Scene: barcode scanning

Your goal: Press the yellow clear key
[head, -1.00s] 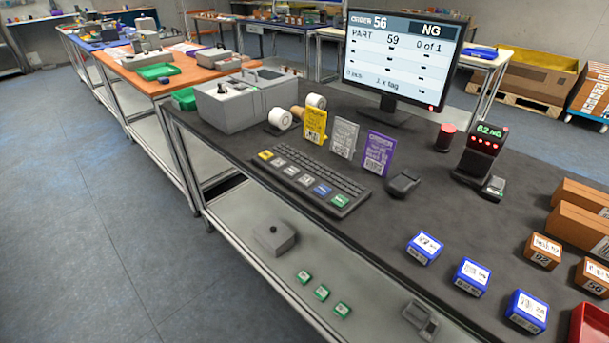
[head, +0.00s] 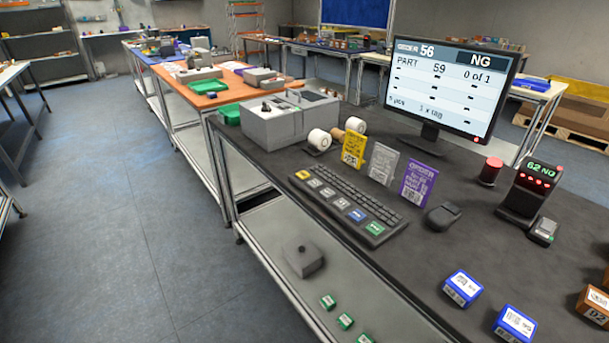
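The yellow key (head: 303,175) is at the far left end of the front row of the keyboard (head: 352,203), which lies near the table's front edge. The monitor (head: 450,85) behind reads order 56, NG, part 59, 0 of 1. Neither of my grippers shows in the head view.
Yellow, grey and purple order cards (head: 417,182) stand behind the keyboard. A grey box-shaped machine (head: 277,122) is to its left, a black mouse (head: 443,216) to its right. Blue boxes (head: 463,288) lie at the lower right. Open floor (head: 110,240) lies left of the table.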

